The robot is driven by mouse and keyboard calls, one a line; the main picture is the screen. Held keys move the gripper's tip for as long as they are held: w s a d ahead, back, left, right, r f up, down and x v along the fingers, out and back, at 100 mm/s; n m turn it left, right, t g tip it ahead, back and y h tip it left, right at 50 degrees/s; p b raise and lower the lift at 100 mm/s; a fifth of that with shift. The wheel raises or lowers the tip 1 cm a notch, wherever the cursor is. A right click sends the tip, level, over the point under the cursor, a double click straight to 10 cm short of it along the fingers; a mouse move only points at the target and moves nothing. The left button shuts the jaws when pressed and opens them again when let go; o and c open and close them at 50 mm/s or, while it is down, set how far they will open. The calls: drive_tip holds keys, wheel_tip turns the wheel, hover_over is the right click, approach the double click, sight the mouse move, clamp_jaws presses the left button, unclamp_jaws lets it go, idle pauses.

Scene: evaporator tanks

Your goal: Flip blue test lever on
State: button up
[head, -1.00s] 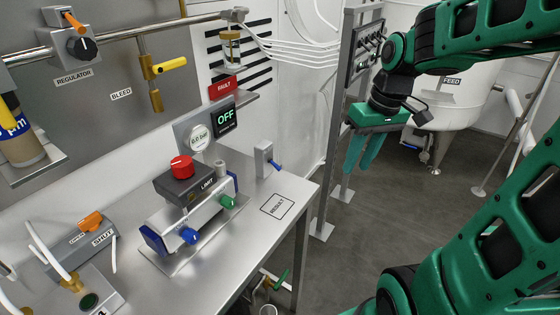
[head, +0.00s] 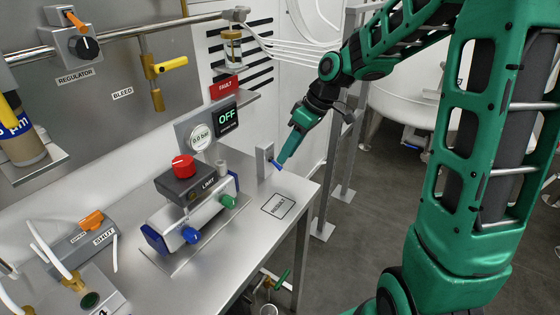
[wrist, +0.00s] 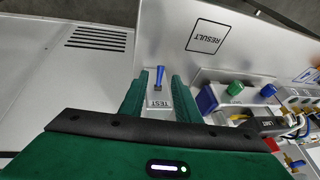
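The blue test lever (head: 276,166) sticks out of a small grey box (head: 265,158) at the back right of the steel bench. In the wrist view, the lever (wrist: 160,75) stands out from the box's face, which is marked TEST (wrist: 159,101). My gripper (head: 283,158) is at the lever and hides part of it in the head view. In the wrist view, my gripper's two green fingers (wrist: 158,82) are apart, one on each side of the box and lever, with nothing held between them. Whether a finger touches the lever, I cannot tell.
A display (head: 225,119) reads OFF below a red FAULT sign (head: 224,87); a gauge (head: 200,137) reads 0.0 bar. A limit unit with a red knob (head: 182,166) stands left of the lever. The RESULT square (head: 278,206) on the bench is empty.

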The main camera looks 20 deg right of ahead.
sight(280, 166)
drive_tip(key=shift+x, duration=1.85)
drive_tip(key=shift+c, duration=0.6)
